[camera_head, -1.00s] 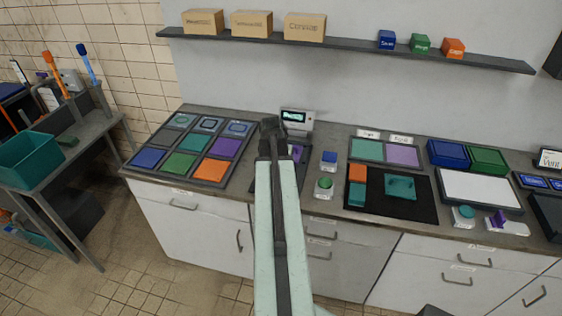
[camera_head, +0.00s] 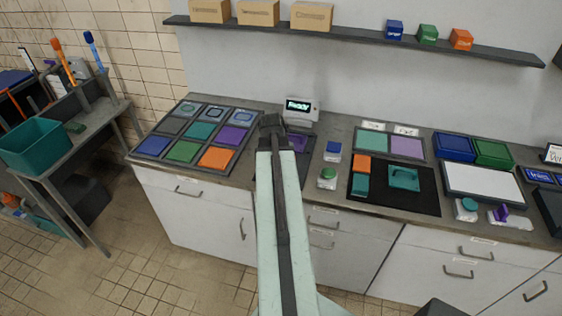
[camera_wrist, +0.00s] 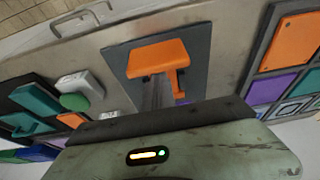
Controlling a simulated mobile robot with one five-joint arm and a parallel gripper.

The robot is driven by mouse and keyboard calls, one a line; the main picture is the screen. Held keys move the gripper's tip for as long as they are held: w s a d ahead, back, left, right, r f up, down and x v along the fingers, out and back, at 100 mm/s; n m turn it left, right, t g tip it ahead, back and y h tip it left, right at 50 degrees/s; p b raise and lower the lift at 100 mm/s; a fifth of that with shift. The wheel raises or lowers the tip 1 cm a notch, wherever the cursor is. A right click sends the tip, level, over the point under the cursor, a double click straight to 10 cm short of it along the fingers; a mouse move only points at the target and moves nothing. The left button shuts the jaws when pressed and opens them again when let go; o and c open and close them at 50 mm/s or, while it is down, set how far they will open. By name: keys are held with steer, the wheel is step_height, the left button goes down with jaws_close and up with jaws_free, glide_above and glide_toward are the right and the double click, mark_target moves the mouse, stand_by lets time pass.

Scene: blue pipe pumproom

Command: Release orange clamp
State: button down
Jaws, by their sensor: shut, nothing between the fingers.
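The orange clamp (camera_wrist: 158,57) shows in the wrist view as a flat orange block with a smaller orange part at its lower right. It sits on a dark grey plate (camera_wrist: 202,43) on the bench. My gripper (camera_wrist: 158,92) is shut and empty, its narrow dark fingers pointing at the clamp; I cannot tell whether they touch it. In the head view my gripper (camera_head: 270,122) is over the bench, left of the display, and my arm hides the clamp. A purple piece (camera_head: 298,142) shows just right of the gripper.
A display reading "Ready" (camera_head: 299,109) stands behind the gripper. A panel of coloured tiles (camera_head: 200,132) lies to the left. A blue button (camera_head: 333,149) and a green button (camera_head: 327,174) are to the right, then a black mat (camera_head: 418,201) with teal and orange parts.

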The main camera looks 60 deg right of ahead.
steer(key=d, duration=0.1)
steer(key=w+d, duration=0.1)
steer(key=d+r+p, duration=0.1)
steer(key=shift+w+d+r, duration=0.1)
steer(key=shift+w+d, duration=0.2)
steer(key=shift+w, duration=0.05)
steer(key=p+v, duration=0.8)
steer(key=shift+s+a+r, duration=0.25)
steer(key=shift+s+r, duration=0.05)
steer(key=shift+s, duration=0.05)
